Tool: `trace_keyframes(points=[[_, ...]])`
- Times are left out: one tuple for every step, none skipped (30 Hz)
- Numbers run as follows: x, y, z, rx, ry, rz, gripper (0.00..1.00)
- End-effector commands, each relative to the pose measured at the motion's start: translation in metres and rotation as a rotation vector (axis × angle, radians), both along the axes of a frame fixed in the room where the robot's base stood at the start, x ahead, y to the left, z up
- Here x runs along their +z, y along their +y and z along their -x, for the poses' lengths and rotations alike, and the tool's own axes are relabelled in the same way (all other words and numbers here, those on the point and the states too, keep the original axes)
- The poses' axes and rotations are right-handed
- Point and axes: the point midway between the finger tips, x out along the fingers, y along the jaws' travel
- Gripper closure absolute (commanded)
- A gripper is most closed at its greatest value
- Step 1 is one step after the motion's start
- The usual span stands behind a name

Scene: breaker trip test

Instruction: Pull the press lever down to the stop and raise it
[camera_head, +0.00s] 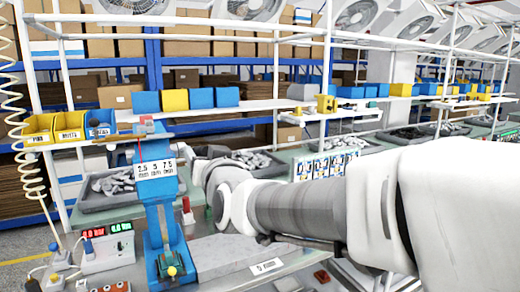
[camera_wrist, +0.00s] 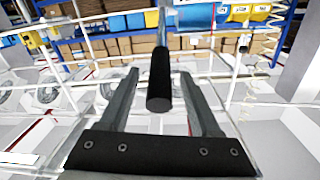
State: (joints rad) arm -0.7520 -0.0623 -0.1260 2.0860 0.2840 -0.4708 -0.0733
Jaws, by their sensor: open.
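The blue press (camera_head: 158,190) stands upright on the bench at left in the head view, with a white numbered label on its head. The press lever's black round grip (camera_wrist: 160,82) is in the middle of the wrist view, on a thin metal rod. My gripper (camera_wrist: 159,74) is open, with one finger on each side of the black grip. Gaps show between the grip and both fingers.
A control box with red and green displays (camera_head: 108,245) sits left of the press. Yellow and blue bins (camera_head: 70,128) stand behind it on a shelf. A tray of metal parts (camera_head: 112,186) lies behind the press. My arm spans the right side.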

Motion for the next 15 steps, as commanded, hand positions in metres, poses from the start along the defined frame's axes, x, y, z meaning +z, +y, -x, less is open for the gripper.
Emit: trace_keyframes(points=[[0.0003, 0.0026, -0.0037, 0.000, 0.000, 0.001, 0.36], [0.0004, 0.0034, -0.0054, 0.001, 0.000, 0.000, 0.36], [0.0000, 0.0044, -0.0073, 0.000, 0.000, -0.001, 0.36], [-0.0002, 0.0049, -0.0084, 0.000, 0.001, 0.000, 0.36], [-0.0003, 0.0055, -0.0093, 0.000, 0.001, 0.000, 0.36], [-0.0004, 0.0058, -0.0101, 0.000, 0.000, -0.001, 0.36], [-0.0003, 0.0060, -0.0105, 0.000, 0.000, -0.001, 0.36], [-0.0002, 0.0061, -0.0108, 0.000, 0.000, -0.001, 0.36], [-0.0001, 0.0062, -0.0110, 0.000, 0.000, -0.001, 0.36], [-0.0001, 0.0062, -0.0110, 0.000, 0.000, -0.001, 0.36], [-0.0001, 0.0062, -0.0109, 0.000, 0.000, -0.001, 0.36], [-0.0001, 0.0060, -0.0108, 0.000, 0.000, -0.001, 0.36], [-0.0001, 0.0060, -0.0108, 0.000, 0.000, -0.001, 0.36], [-0.0001, 0.0060, -0.0108, 0.000, 0.000, -0.001, 0.36], [-0.0002, 0.0060, -0.0107, 0.000, 0.000, -0.001, 0.39]])
